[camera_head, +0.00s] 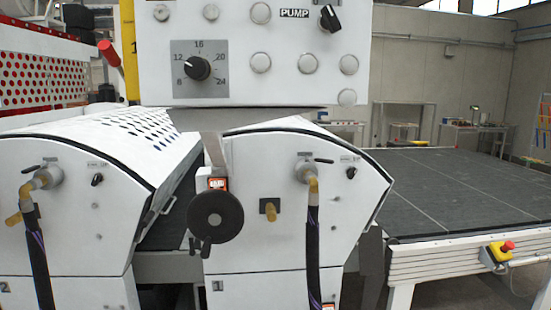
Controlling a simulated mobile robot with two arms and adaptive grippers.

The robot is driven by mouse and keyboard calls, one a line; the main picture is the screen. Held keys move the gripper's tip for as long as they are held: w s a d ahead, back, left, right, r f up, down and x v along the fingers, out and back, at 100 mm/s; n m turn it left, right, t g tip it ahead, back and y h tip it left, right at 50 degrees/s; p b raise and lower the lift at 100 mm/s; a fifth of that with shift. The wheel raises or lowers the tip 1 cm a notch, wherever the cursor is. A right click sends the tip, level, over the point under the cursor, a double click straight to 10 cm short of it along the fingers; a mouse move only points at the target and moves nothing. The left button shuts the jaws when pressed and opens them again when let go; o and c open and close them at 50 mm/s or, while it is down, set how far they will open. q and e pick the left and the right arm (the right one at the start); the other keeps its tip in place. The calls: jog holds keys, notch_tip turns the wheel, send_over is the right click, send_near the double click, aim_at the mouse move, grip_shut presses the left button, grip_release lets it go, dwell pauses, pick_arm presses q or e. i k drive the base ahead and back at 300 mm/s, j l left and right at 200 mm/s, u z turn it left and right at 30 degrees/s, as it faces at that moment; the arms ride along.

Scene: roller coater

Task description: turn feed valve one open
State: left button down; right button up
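The machine's right-hand unit is marked 1 and has a valve (306,170) on its white side panel. The valve is a grey round fitting with a small black lever (319,160) lying nearly level and pointing right. A brass elbow leads down from it into a black hose (313,240). The left-hand unit is marked 2 and has a similar valve (45,177) with its lever pointing left. Whether either valve is open or shut cannot be told. Neither of my grippers is in view.
A black handwheel (215,215) with an orange counter juts out between the units. A brass stub (269,209) and a black knob (351,173) flank the unit 1 valve. Above is a control panel (250,85). A dark conveyor table (460,190) with a red stop button (508,246) stands right.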

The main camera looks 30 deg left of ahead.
aim_at(324, 161)
jog(key=i+l+u, duration=0.45)
jog(key=l, duration=0.2)
jog(key=l+u, duration=0.25)
jog(key=l, duration=0.15)
jog(key=i+l+u, duration=0.1)
jog(key=l+u, duration=0.15)
jog(key=l, duration=0.15)
jog(key=i+l+u, duration=0.1)
jog(key=l+u, duration=0.15)
jog(key=l, duration=0.15)
